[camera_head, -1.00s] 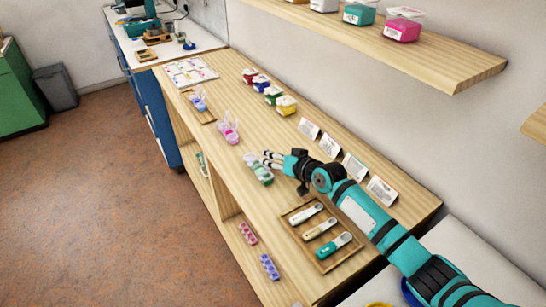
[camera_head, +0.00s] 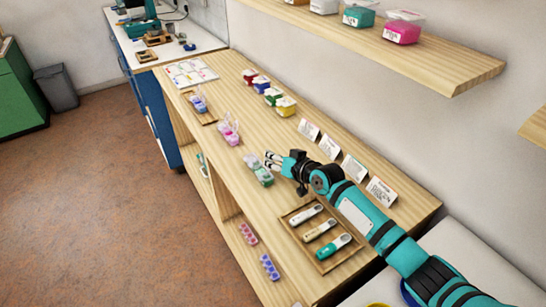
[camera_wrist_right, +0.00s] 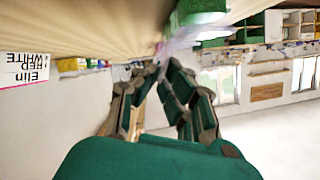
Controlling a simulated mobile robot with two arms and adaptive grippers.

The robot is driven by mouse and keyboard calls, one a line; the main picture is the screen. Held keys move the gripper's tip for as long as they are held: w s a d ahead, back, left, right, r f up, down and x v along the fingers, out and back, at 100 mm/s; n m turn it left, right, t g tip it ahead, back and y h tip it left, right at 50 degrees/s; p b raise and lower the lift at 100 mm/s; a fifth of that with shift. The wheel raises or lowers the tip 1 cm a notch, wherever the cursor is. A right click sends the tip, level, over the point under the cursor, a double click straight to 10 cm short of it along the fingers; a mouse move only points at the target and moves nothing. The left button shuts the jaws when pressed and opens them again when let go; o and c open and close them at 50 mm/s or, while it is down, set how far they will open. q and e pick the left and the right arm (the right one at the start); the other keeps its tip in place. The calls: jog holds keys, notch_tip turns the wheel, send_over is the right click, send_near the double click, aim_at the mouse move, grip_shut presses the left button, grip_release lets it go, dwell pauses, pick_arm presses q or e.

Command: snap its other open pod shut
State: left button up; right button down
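A green pod box (camera_head: 262,176) sits near the table's front edge, with a clear lid raised at its far left end. Its other pods are partly hidden or too small to tell. My right gripper (camera_head: 269,161) is just beside and above it, coming from the right. In the right wrist view the gripper (camera_wrist_right: 161,68) has its fingertips drawn together. A clear lid (camera_wrist_right: 183,42) and a green part (camera_wrist_right: 190,12) of the box are blurred at the tips; I cannot tell whether they touch. My left gripper is not in view.
A pink pod box (camera_head: 229,132) and a blue-purple one (camera_head: 199,104) with raised lids stand farther left. Colored bead tubs (camera_head: 286,106) and name cards (camera_head: 354,167) line the wall side. A wooden tray (camera_head: 313,254) with several tools is at the near end.

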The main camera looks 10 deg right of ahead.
jog(key=p, duration=0.1)
jog(key=a+n+h+p, duration=0.1)
jog(key=p, duration=0.1)
jog(key=shift+s+r+n, duration=0.25)
jog(key=shift+r+n, duration=0.05)
jog(key=shift+r, duration=0.1)
jog(key=shift+s+a+n+t+h+p, duration=0.1)
jog(key=shift+a+n+t+h+p, duration=0.3)
jog(key=shift+p, duration=0.5)
jog(key=shift+s+a+f+n+h+p, duration=0.2)
jog(key=shift+n+h+p, duration=0.4)
jog(key=shift+n, duration=0.4)
jog(key=c, duration=1.5)
grip_release()
jog(key=v, duration=1.1)
jog(key=shift+s, duration=0.45)
